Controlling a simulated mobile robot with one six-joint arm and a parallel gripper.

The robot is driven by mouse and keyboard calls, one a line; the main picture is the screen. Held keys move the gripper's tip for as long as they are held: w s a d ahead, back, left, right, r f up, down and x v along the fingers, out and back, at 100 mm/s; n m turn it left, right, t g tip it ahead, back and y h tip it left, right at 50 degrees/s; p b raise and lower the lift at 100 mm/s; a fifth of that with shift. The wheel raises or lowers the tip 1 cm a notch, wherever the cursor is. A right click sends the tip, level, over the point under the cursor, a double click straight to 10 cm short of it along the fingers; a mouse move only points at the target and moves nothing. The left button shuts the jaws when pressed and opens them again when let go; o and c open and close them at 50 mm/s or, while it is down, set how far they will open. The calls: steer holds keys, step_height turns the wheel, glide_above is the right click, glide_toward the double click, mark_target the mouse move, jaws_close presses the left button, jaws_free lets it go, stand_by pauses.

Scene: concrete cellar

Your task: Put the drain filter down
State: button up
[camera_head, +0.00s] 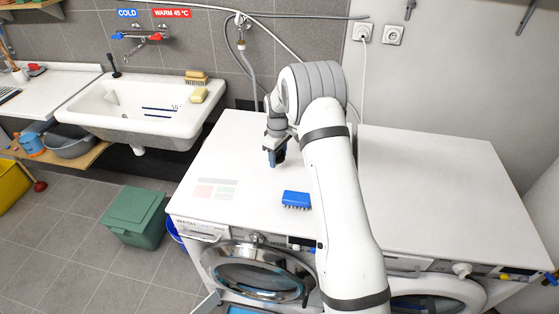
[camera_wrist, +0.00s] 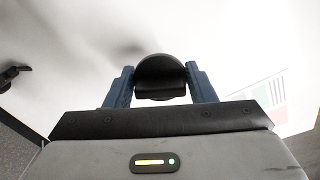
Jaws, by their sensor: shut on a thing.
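My gripper (camera_head: 275,158) is over the left washing machine's white top (camera_head: 238,155), toward its back. In the wrist view, its two blue fingers (camera_wrist: 161,84) are closed on a black rounded piece, the drain filter (camera_wrist: 161,72). A blurred shadow lies on the white surface beyond the filter. I cannot tell whether the filter touches the top or hangs just above it. In the head view the filter is mostly hidden by the fingers.
A blue brush (camera_head: 296,199) lies on the top in front of my gripper. A printed patch (camera_head: 214,189) is at the left front. The sink (camera_head: 140,104) with sponges on its rim stands to the left. The machine's round door (camera_head: 262,275) is below the front edge.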

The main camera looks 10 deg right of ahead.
mark_target(278, 158)
step_height(278, 158, down, 4)
steer(key=shift+r+p, duration=0.15)
steer(key=shift+p, duration=0.35)
steer(key=shift+s, duration=0.1)
steer(key=o, duration=0.5)
steer(key=shift+f, duration=0.2)
steer(key=o, duration=0.5)
steer(key=shift+r, duration=0.1)
